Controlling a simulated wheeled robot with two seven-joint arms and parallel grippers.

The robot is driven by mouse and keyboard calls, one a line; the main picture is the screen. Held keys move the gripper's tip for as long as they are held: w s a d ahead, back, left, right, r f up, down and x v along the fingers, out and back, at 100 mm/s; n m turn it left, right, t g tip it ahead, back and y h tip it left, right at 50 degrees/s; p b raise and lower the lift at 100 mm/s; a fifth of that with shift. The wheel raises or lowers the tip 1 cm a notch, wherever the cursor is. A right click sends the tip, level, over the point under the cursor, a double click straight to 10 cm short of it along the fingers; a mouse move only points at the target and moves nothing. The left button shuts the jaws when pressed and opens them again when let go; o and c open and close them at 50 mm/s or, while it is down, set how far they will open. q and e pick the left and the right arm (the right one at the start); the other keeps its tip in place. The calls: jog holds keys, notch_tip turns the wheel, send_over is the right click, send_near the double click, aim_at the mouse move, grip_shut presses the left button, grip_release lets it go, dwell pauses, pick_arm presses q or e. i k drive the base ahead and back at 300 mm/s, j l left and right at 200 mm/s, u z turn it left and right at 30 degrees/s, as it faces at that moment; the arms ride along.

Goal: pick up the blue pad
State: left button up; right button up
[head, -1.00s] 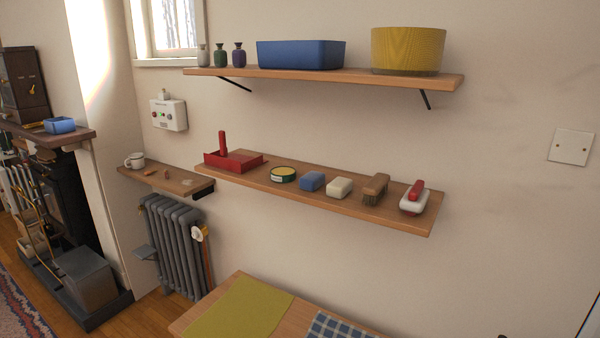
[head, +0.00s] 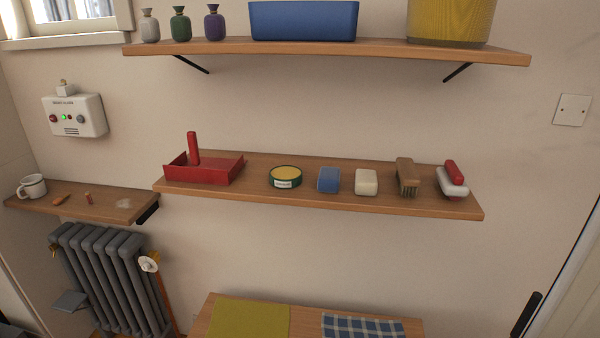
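The blue pad (head: 328,180) is a small rounded block lying on the middle wall shelf (head: 300,203). It sits between a round green and yellow tin (head: 285,177) on its left and a cream block (head: 367,182) on its right, with small gaps on both sides. Neither of my grippers shows in the head view.
The shelf also holds a red dustpan-like tray (head: 204,171), a brown brush (head: 407,176) and a red and white brush (head: 452,180). An upper shelf (head: 330,50) overhangs above. A table (head: 305,312) stands below, and a radiator (head: 110,278) is at lower left.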

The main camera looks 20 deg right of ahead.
aim_at(328, 181)
jog(key=i+j, duration=0.1)
jog(key=j, duration=0.2)
jog(key=i+j+z, duration=0.1)
jog(key=j, duration=0.2)
jog(key=i+j, duration=0.15)
jog(key=j, duration=0.2)
jog(key=i+j+z, duration=0.15)
jog(key=j, duration=0.15)
